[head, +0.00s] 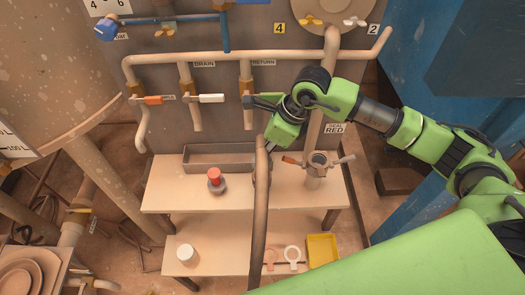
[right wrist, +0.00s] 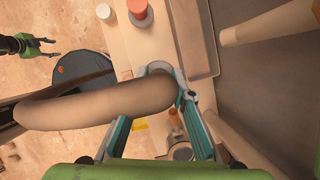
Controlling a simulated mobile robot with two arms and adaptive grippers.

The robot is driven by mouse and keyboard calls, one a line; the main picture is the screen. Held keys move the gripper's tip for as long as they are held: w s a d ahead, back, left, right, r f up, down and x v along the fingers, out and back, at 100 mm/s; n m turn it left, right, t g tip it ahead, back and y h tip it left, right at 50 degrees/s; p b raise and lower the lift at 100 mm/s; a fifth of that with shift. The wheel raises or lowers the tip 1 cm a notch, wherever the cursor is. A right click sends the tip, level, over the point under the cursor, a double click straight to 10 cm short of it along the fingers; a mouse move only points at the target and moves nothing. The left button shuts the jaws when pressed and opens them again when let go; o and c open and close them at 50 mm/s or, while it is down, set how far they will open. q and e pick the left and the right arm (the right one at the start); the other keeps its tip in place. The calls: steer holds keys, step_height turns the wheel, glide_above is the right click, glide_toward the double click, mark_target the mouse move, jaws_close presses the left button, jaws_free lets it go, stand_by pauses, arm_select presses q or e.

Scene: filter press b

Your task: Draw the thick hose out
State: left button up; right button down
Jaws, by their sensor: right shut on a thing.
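The thick brown hose (head: 259,215) runs upright through the middle of the head view, from the bottom edge up to my right gripper (head: 264,143). In the right wrist view the hose (right wrist: 95,105) curves in from the left, and its near end lies between the fingers of my right gripper (right wrist: 164,98), which is shut on it. The hose's other end is out of sight. My left gripper (right wrist: 43,46) shows only in the right wrist view, at the upper left. Its fingers are apart and empty, away from the hose.
A bench (head: 160,190) stands behind the hose, with a grey tray (head: 205,165), a red-topped item (head: 214,178) and a handled fitting (head: 318,163). Its lower shelf holds a white jar (head: 187,254) and a yellow tray (head: 323,250). Pipes with valves (head: 211,98) run above.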

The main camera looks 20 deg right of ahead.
steer(key=shift+r, duration=0.4)
steer(key=shift+r, duration=0.5)
